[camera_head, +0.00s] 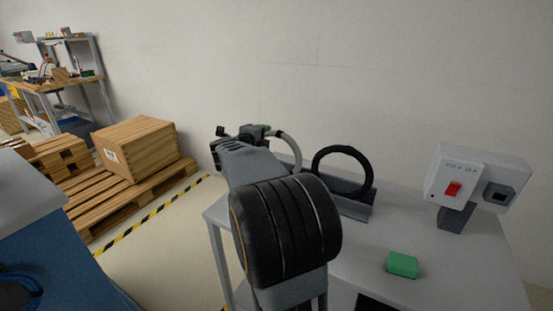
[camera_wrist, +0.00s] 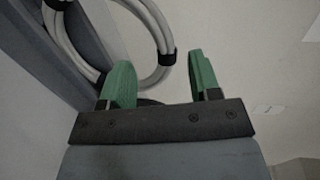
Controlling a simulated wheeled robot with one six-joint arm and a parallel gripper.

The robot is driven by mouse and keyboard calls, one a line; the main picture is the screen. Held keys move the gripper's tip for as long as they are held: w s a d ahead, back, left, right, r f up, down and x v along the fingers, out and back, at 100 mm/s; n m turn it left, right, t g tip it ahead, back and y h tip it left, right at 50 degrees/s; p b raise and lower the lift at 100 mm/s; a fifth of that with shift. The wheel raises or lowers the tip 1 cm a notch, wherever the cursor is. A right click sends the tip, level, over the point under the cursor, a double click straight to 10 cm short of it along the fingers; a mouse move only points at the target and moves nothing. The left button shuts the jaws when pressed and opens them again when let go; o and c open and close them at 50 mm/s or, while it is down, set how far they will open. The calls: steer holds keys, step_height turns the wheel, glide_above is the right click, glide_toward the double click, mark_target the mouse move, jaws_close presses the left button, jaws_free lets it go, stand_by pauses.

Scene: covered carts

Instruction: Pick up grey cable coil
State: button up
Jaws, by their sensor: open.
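The grey cable coil (camera_wrist: 146,18) shows in the wrist view as a pale loop of several strands bound with black ties. Its top is cut off by the frame edge. In the head view only an arc of the grey coil (camera_head: 297,150) shows behind my arm. My gripper (camera_wrist: 160,70) is open, its two green fingers apart and nothing clasped between them. The lower part of the coil lies near and beyond the fingertips, toward the left finger. I cannot tell whether they touch.
A black coil (camera_head: 369,165) stands upright at a dark grey holder (camera_head: 355,205), right of the grey coil. The wall is close behind.

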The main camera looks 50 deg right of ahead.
mark_target(272, 134)
steer(key=shift+b+x, duration=0.35)
steer(key=shift+x, duration=3.2)
steer(key=shift+s, duration=0.1)
jaws_close()
steer(key=shift+r, duration=0.1)
